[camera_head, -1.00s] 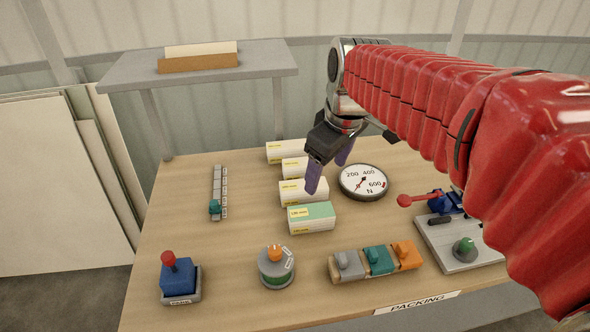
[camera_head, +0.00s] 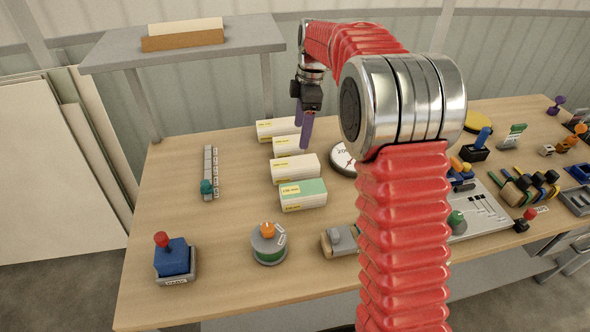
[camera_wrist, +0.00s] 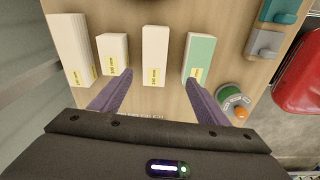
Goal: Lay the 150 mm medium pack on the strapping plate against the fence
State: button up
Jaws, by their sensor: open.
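Several packs lie in a column on the table. From the back they are a long cream pack (camera_head: 278,130), a short cream pack (camera_head: 287,146), a middle-length cream pack (camera_head: 294,168) and a green-topped pack (camera_head: 303,195). The middle-length one, third from left in the wrist view (camera_wrist: 155,50), has a label that seems to read 150 mm. My gripper (camera_head: 302,135) is open and empty, above the far part of the packs. In the wrist view its purple fingertips (camera_wrist: 155,88) stand either side of that pack's near end, apart from it. I cannot identify the strapping plate or fence for sure.
A grey plate with a green knob (camera_head: 456,222) is partly hidden by my arm. A round dial (camera_head: 343,158) stands right of the packs. A blue block with a red knob (camera_head: 174,255) and a round orange-knobbed device (camera_head: 268,243) stand in front. A raised shelf (camera_head: 255,40) is behind.

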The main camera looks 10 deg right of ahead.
jog(key=shift+w+f+n, duration=0.5)
jog(key=shift+w+f, duration=0.25)
jog(key=shift+f, duration=0.15)
jog(key=shift+f, duration=0.1)
send_over(295, 162)
jog(key=f, duration=0.5)
jog(key=d+f, duration=0.1)
jog(key=f, duration=0.1)
jog(key=shift+s+f, duration=0.15)
jog(key=shift+f, duration=0.1)
jog(key=shift+a+f, duration=0.15)
jog(key=shift+f, duration=0.3)
jog(key=shift+a+f, duration=0.2)
jog(key=shift+f, duration=1.1)
jog(key=shift+a+f, duration=0.15)
jog(key=shift+f, duration=1.1)
jog(key=shift+c, duration=0.5)
